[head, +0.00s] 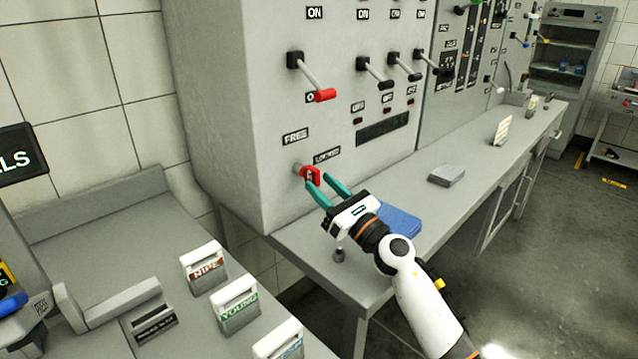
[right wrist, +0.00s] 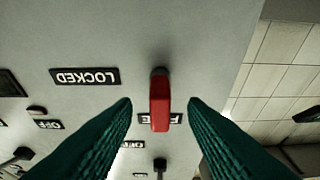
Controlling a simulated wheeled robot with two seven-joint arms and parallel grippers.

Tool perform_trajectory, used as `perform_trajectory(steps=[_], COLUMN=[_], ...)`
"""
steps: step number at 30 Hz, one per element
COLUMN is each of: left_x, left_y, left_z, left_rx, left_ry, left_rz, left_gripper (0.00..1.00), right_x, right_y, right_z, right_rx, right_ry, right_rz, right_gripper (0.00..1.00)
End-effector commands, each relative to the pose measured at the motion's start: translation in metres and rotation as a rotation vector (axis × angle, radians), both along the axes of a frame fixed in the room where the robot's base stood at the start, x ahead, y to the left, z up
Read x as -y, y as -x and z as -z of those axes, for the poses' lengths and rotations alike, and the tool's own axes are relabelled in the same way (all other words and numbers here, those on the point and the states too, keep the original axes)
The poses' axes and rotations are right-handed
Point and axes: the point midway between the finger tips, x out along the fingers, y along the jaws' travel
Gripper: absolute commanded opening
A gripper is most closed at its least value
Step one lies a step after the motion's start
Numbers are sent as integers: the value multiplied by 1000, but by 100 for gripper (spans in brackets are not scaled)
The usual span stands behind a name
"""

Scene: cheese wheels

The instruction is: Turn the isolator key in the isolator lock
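The red isolator key (head: 311,175) sits in the isolator lock (head: 298,168) low on the front of the grey cabinet, between the FREE and LOCKED labels. My right gripper (head: 321,184) is at the key with its teal fingers apart. In the right wrist view the red key (right wrist: 160,108) stands between the two open fingers, with a visible gap on each side. The key partly covers the label behind it, and the LOCKED label (right wrist: 85,77) shows upside down to its left. My left gripper is not in view.
Above the lock are a red-tipped lever (head: 325,95) and several black levers. A grey bench (head: 400,235) runs along the cabinet, holding a blue object (head: 402,220) near my right gripper and a grey box (head: 447,174).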

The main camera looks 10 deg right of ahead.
Motion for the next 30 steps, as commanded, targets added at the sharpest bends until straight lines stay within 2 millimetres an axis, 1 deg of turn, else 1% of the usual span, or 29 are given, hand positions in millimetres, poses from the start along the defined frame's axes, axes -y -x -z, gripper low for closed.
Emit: perform_trajectory(steps=[1, 3, 9, 14, 22, 25, 27, 29, 30], left_x=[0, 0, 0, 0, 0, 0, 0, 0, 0], left_y=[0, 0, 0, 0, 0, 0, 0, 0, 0], left_z=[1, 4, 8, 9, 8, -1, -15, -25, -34], left_rx=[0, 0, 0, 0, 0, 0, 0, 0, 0], left_ry=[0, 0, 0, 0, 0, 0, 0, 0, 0], left_rz=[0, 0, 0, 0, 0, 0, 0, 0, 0], left_gripper=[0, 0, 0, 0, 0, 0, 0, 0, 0], right_x=[6, 12, 26, 29, 29, 29, 29, 29, 29], right_y=[8, 18, 39, 44, 44, 44, 44, 44, 44], right_z=[5, 11, 19, 20, 19, 9, -5, -14, -23], right_rx=[-1, -1, -1, -1, -1, -1, -1, -1, -1], right_ry=[3, 3, 1, 0, -1, -1, -1, -1, -1], right_rz=[1, 1, 0, 0, 0, 0, 0, 0, 0], right_gripper=[39, 39, 39, 39, 39, 39, 39, 39, 39])
